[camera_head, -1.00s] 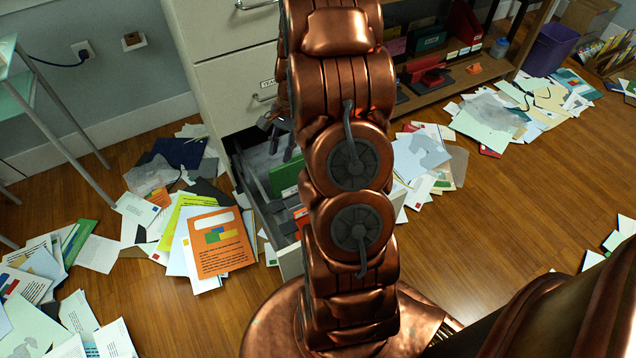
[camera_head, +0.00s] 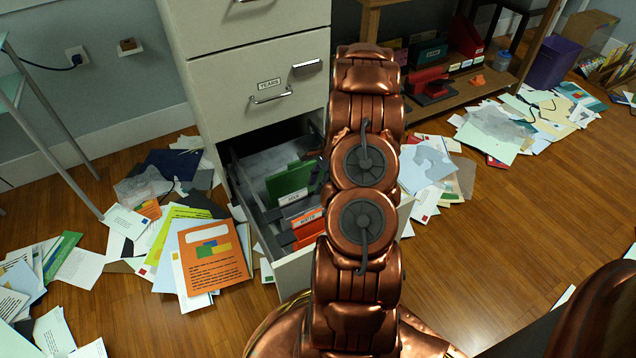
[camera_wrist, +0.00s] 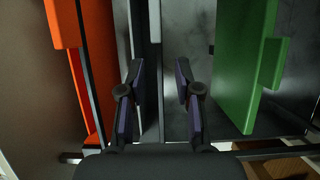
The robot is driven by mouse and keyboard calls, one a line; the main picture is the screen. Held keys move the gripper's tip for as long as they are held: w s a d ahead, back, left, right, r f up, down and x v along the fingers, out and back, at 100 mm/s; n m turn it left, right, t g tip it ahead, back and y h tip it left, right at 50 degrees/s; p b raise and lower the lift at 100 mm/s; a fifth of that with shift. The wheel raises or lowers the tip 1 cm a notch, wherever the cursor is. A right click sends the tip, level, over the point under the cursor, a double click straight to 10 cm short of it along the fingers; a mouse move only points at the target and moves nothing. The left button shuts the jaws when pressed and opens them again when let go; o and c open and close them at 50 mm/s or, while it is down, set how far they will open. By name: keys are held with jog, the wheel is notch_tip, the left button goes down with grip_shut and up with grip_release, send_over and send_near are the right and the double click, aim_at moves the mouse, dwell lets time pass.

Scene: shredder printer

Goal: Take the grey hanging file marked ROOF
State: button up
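My gripper (camera_wrist: 158,75) points down into the open file drawer (camera_head: 232,185) and is open. In the wrist view a pale grey upright edge (camera_wrist: 155,22), perhaps a grey file seen edge-on, shows between and beyond the fingertips. I cannot tell whether the fingers straddle it. An orange file (camera_wrist: 88,70) stands left of the fingers and a green file (camera_wrist: 240,70) stands right, both apart from them. In the head view the green file (camera_head: 288,182) and orange file (camera_head: 308,229) have white tabs too small to read surely. My arm hides most of the gripper there.
The cabinet (camera_head: 255,50) rises behind the drawer, with a closed drawer labelled YEARS (camera_head: 270,84) above. Loose papers (camera_head: 212,255) cover the floor on both sides. A wooden shelf (camera_head: 470,80) with binders stands at right, near a purple bin (camera_head: 555,62).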

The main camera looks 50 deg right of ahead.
aim_at(311, 193)
jog(key=b+x, duration=0.2)
jog(key=x, duration=0.5)
grip_shut()
jog(key=shift+r, duration=0.15)
dwell(0.4)
jog(key=shift+r+p, duration=0.75)
jog(key=shift+r, duration=0.2)
notch_tip(311, 193, up, 12)
jog(key=p, duration=0.8)
jog(key=shift+r+p, duration=0.15)
jog(key=shift+p, duration=0.2)
